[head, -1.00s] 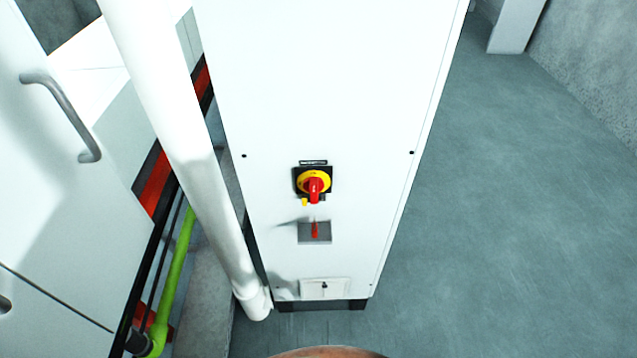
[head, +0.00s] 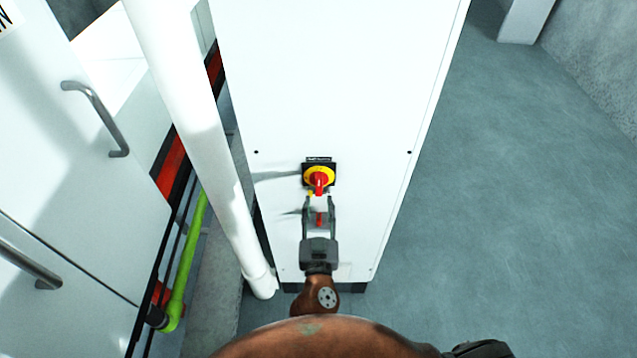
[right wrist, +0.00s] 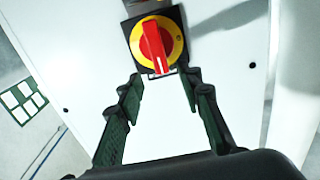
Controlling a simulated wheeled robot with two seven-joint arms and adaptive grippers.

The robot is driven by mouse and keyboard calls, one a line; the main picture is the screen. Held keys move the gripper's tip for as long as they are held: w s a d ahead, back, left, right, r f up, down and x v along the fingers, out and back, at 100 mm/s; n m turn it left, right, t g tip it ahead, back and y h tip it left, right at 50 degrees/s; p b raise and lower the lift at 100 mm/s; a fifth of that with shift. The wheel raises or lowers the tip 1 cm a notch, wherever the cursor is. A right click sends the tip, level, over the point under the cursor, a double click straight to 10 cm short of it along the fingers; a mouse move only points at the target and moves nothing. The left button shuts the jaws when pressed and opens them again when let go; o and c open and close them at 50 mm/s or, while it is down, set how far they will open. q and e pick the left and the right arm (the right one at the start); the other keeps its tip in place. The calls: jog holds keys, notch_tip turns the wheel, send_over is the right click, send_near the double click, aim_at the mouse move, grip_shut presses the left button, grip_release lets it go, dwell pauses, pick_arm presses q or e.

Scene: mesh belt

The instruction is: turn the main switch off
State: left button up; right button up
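The main switch is a red rotary handle (head: 319,182) on a yellow ring and black plate, on the front of a white cabinet (head: 330,90). In the right wrist view the red handle (right wrist: 153,48) stands nearly upright in the picture. My right gripper (head: 319,200) is open just below the switch in the head view. In the right wrist view its two fingers (right wrist: 163,80) are spread, with tips near the plate's lower edge and nothing between them. I cannot tell whether they touch the plate. My left gripper is not in view.
Clear floor (head: 490,200) lies to the right.

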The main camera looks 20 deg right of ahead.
aim_at(319, 184)
jog(key=p+x, duration=0.1)
jog(key=x, duration=0.5)
jog(key=shift+w, duration=0.1)
jog(key=shift+w+d+f+p, duration=0.1)
jog(key=shift+w+d+p, duration=0.1)
jog(key=shift+w+p, duration=0.35)
jog(key=shift+w, duration=0.1)
jog(key=shift+c, duration=0.5)
grip_shut()
